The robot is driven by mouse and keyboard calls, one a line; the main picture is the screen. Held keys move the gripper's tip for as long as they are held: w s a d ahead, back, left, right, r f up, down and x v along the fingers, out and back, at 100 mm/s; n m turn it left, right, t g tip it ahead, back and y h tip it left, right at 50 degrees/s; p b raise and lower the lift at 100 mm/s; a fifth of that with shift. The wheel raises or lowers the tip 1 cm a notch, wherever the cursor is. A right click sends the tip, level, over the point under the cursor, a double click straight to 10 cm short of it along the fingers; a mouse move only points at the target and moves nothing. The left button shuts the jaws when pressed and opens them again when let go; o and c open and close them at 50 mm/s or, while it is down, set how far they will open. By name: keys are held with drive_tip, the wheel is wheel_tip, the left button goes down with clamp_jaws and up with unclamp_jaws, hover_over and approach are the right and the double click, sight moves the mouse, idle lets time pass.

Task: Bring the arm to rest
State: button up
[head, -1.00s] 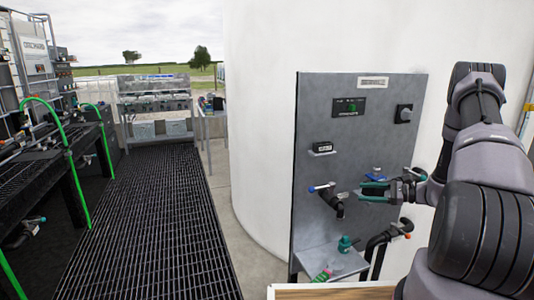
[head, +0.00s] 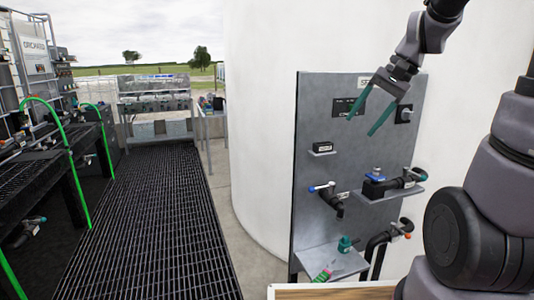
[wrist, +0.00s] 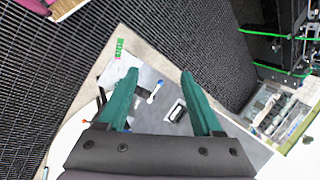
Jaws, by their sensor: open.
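My gripper (head: 366,117) is raised in front of the upper part of the grey panel (head: 312,105) in the head view. Its two teal fingers are spread apart and point down and to the left, with nothing between them. In the wrist view, my gripper (wrist: 158,75) also shows open and empty, with the panel and floor beyond it. My arm reaches up along the right side of the head view, and part of it is out of frame.
The panel carries a blue-handled valve (head: 324,187), a small shelf with a black fitting (head: 376,188) and a lower shelf (head: 330,262). A white tank (head: 260,120) stands behind. The grated walkway (head: 150,220) at left is clear.

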drive_tip(key=s+r+n+t+h, duration=0.2)
drive_tip(key=s+r, duration=0.4)
drive_tip(key=s, duration=0.4)
drive_tip(key=t+h, duration=0.1)
drive_tip(key=t, duration=0.1)
drive_tip(key=shift+s+d+r+n+t, duration=0.2)
drive_tip(key=shift+s+d+n+t, duration=0.05)
drive_tip(key=shift+d+n+t, duration=0.15)
